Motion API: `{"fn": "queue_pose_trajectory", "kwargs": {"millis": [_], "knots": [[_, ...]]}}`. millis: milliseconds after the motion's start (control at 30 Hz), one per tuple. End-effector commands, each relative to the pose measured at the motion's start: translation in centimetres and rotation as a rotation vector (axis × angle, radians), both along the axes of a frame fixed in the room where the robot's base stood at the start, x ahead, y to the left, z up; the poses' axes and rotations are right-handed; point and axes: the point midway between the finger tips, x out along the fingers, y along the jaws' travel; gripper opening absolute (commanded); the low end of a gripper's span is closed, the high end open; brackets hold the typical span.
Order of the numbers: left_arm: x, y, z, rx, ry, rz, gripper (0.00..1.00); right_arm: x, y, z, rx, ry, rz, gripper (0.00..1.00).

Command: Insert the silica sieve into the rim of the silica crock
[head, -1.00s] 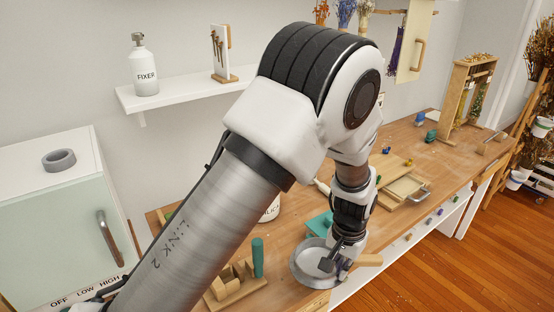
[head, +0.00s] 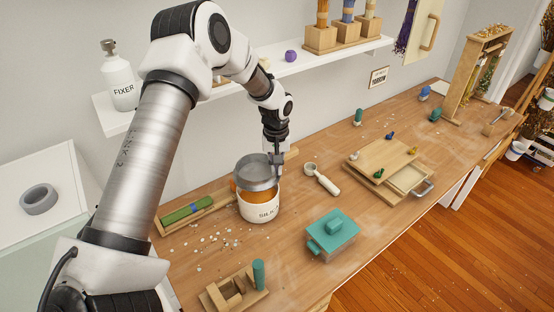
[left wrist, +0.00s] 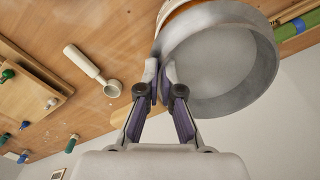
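The silica sieve (head: 257,174) is a round grey metal pan with a mesh bottom. It is at the mouth of the white silica crock (head: 262,210), slightly tilted, and an orange-brown area shows between sieve and crock. I cannot tell whether the sieve touches the crock's rim. My left gripper (head: 277,172) is shut on the sieve's wall at its right side. In the left wrist view the fingers (left wrist: 160,82) pinch the edge of the sieve (left wrist: 222,58), and part of the crock (left wrist: 172,12) shows behind it. My right gripper is not in view.
A wooden tray with a green roll (head: 188,212) lies left of the crock, with pale crumbs near it. A white scoop (head: 322,180) and a teal-lidded box (head: 332,236) are to the right. A wooden block stand (head: 233,292) is in front. The shelf (head: 300,68) is behind.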

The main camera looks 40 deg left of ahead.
Motion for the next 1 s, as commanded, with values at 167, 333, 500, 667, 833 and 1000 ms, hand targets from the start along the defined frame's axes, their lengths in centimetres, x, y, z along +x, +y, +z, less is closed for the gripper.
{"fn": "queue_pose_trajectory", "kwargs": {"millis": [167,333,500,667,833,1000], "knots": [[0.0,-0.1,0.1,0.001,-0.001,-0.001,0.0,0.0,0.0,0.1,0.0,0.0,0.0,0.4],[0.0,-0.1,-0.3,0.011,0.004,0.001,0.0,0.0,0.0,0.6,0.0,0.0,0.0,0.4],[0.0,-0.1,-2.5,0.012,0.003,0.001,0.0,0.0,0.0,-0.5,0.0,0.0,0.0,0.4],[0.1,-0.1,-4.0,0.011,0.002,0.001,0.0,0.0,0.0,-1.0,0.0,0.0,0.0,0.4],[0.1,-0.1,-4.3,0.012,0.001,0.001,0.0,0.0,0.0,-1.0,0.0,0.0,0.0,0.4],[0.1,-0.1,-4.2,0.012,0.001,0.001,0.0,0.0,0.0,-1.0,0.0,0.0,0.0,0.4]]}}
